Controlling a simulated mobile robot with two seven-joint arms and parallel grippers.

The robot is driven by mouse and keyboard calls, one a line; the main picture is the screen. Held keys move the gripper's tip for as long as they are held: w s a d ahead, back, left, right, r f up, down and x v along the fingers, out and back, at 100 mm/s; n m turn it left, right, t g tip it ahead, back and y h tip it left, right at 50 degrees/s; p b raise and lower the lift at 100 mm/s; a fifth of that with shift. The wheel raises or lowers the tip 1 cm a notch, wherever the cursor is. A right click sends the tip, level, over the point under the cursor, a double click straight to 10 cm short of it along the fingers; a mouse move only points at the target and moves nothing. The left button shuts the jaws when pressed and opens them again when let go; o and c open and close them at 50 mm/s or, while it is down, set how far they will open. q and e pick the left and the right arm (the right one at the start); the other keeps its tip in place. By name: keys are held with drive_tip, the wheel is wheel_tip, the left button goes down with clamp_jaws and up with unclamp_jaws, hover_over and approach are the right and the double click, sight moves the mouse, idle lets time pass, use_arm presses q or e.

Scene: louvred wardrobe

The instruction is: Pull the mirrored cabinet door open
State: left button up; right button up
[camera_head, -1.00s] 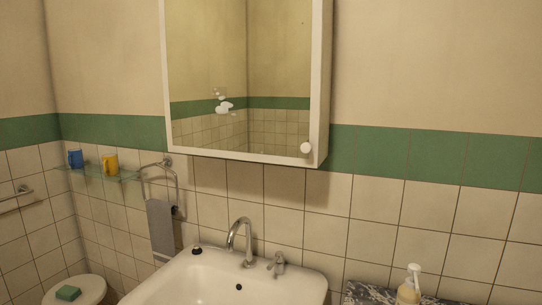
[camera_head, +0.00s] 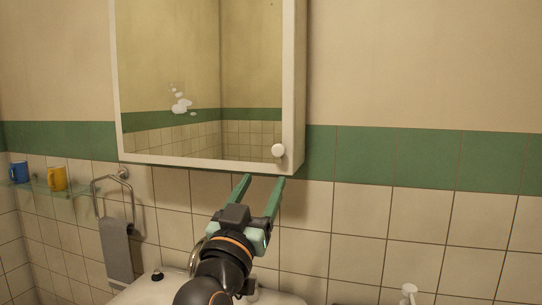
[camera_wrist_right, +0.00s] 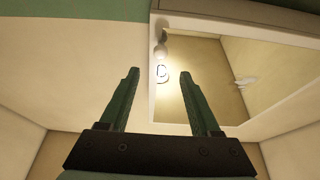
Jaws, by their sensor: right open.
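The mirrored cabinet door (camera_head: 200,75) hangs on the wall, white-framed and shut. Its round white knob (camera_head: 278,150) sits at the lower right corner of the frame. My right gripper (camera_head: 262,180) is open and empty, its two green fingers pointing up just below the knob. In the right wrist view, the open fingers (camera_wrist_right: 158,74) point toward the cabinet's edge, and the mirror (camera_wrist_right: 215,85) lies beyond them. The knob (camera_wrist_right: 162,52) shows there ahead of the gap between the fingertips, apart from them. My left gripper is not in view.
A white sink (camera_head: 135,292) with a chrome tap stands below, partly hidden by my right arm. A glass shelf (camera_head: 38,187) with a blue mug (camera_head: 18,172) and a yellow mug (camera_head: 57,178) is at left. A grey towel (camera_head: 116,252) hangs beside it. The wall right of the cabinet is clear.

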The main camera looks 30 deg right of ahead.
sight(277, 153)
drive_tip(key=p+x, duration=0.2)
drive_tip(key=x, duration=0.7)
drive_tip(key=shift+w+d, duration=0.35)
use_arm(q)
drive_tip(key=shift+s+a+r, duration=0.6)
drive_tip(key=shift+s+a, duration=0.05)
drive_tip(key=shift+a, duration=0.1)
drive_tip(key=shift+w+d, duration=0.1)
use_arm(e)
clamp_jaws()
